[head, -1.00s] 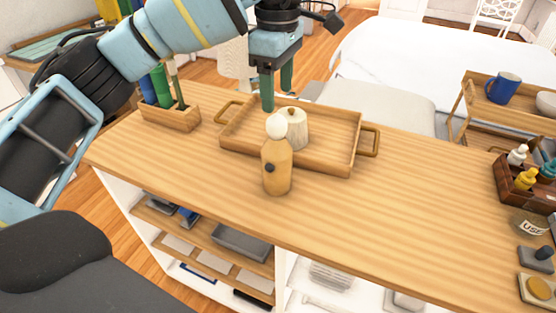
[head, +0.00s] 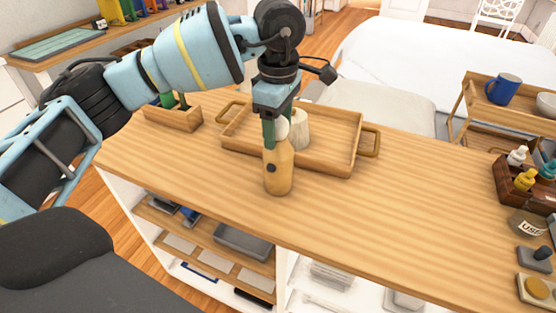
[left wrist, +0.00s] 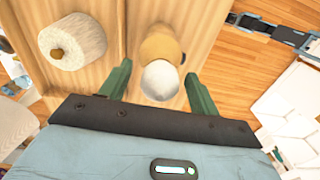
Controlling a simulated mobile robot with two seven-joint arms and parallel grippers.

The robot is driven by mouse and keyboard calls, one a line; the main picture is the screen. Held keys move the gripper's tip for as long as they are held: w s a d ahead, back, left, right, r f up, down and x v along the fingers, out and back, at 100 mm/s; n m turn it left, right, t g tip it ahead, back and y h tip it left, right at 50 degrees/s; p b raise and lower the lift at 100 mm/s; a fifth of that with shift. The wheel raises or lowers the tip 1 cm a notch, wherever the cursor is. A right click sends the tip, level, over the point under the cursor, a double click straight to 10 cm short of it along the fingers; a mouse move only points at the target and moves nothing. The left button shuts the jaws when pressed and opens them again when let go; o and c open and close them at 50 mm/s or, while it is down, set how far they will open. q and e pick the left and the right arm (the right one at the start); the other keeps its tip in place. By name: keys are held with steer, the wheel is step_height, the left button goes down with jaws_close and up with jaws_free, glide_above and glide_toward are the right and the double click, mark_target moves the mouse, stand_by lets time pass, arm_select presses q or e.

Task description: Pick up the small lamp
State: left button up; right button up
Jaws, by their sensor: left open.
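The small lamp (head: 278,172) has a tan wooden body with a dark knob and a white round top. It stands upright on the wooden counter, in front of the tray. My left gripper (head: 277,138) points down at the lamp's top, its green fingers partly hiding the white bulb. In the left wrist view the lamp (left wrist: 160,70) lies between the two open green fingers (left wrist: 160,90), with a gap on each side. My right gripper is not in view.
A wooden pen holder (head: 175,118) stands at the left. Bottles in a dark box (head: 516,188) stand at the right. The counter's middle right is clear.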

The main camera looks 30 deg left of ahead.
arm_select(q)
steer(key=shift+c, duration=0.4)
jaws_close()
steer(key=shift+r, duration=0.15)
